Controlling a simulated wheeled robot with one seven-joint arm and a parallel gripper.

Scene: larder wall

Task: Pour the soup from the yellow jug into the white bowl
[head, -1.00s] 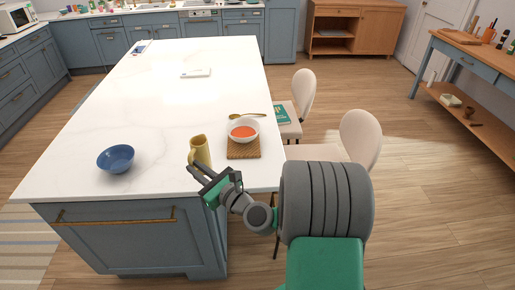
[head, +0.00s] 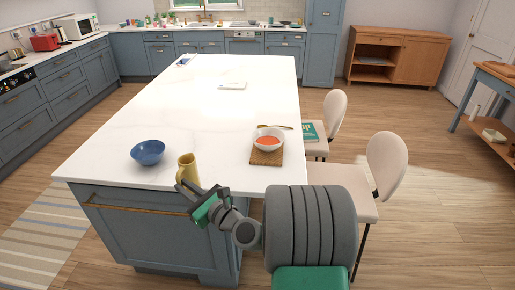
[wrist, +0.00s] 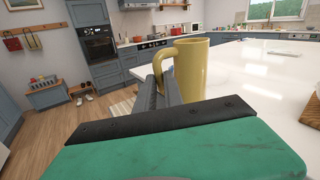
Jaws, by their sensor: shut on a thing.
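The yellow jug (head: 187,171) is upright by the near edge of the white island. In the wrist view the jug (wrist: 192,70) shows its tall body, with its handle toward me. My gripper (head: 187,187) is shut on the jug's handle; in the wrist view the gripper's fingers (wrist: 163,88) close at the handle. I cannot tell whether the jug's base touches the island, and its inside is hidden.
A blue bowl (head: 148,152) stands left of the jug. A wooden spoon (head: 283,127) lies behind the white bowl. The island top (head: 205,120) behind the jug is clear.

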